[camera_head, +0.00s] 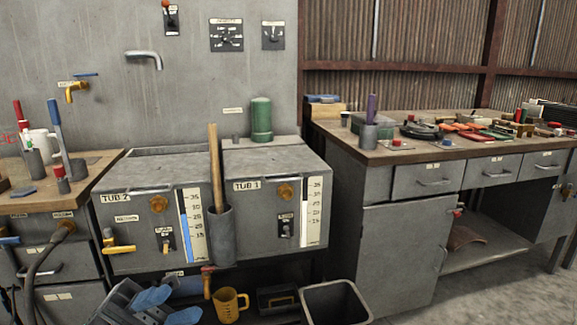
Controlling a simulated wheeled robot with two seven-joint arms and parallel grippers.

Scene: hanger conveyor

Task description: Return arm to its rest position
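My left gripper (178,304) is at the bottom edge of the head view, left of centre. It has a grey body and two blue fingers, which stand apart with nothing seen between them. It is in front of and below the grey tub unit (140,258), near the shelf under it. Most of my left arm is below the picture's edge. My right gripper and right arm are not in view.
A yellow jug (229,306) stands right of my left gripper, with a grey open bin (336,303) further right. A holder (221,236) with a wooden stick is on the tub front. Workbenches stand left (92,171) and right (350,150). Floor shows at lower right.

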